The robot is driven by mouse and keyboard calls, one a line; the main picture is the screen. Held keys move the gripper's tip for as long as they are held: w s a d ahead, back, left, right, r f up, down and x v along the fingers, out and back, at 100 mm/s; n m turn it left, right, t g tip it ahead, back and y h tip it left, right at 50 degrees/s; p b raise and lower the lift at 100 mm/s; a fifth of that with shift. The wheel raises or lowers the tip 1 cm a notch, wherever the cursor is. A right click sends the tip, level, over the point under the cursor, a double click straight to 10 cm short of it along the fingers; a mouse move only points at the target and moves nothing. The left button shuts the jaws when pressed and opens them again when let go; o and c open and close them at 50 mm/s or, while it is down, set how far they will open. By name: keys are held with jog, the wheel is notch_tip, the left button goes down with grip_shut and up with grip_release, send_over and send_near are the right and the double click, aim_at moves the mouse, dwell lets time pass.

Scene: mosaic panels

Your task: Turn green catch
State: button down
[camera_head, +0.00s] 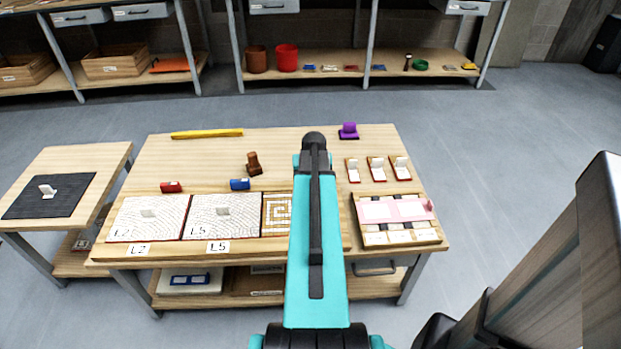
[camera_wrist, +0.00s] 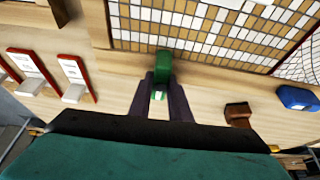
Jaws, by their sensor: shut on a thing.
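The green catch (camera_wrist: 163,62) shows in the wrist view as a small green block beside the near edge of a mosaic panel (camera_wrist: 190,40) with tan and white tiles. My gripper (camera_wrist: 161,84) has its two dark fingers shut on the green catch, one on each side, with some green showing between them. In the head view my arm hides the catch, the fingers and much of this panel, whose left part (camera_head: 277,214) still shows.
Two other panels, L2 (camera_head: 148,218) and L5 (camera_head: 223,216), lie left on the table. A red catch (camera_head: 171,187), a blue catch (camera_head: 240,184) and a brown stamp (camera_head: 254,164) stand behind them. A pink-topped tray (camera_head: 395,209) and several small cards sit right.

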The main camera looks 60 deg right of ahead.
jog(key=shift+s+f, duration=0.15)
jog(key=shift+s, duration=0.15)
jog(key=c, duration=1.6)
grip_release()
jog(key=shift+c, duration=0.2)
jog(key=shift+w, duration=0.1)
jog(key=shift+r, duration=0.25)
jog(key=v, duration=1.3)
jog(key=shift+a+r+p, duration=0.15)
jog(key=shift+r+p, duration=0.1)
jog(key=shift+p, duration=0.15)
jog(key=shift+r, duration=0.1)
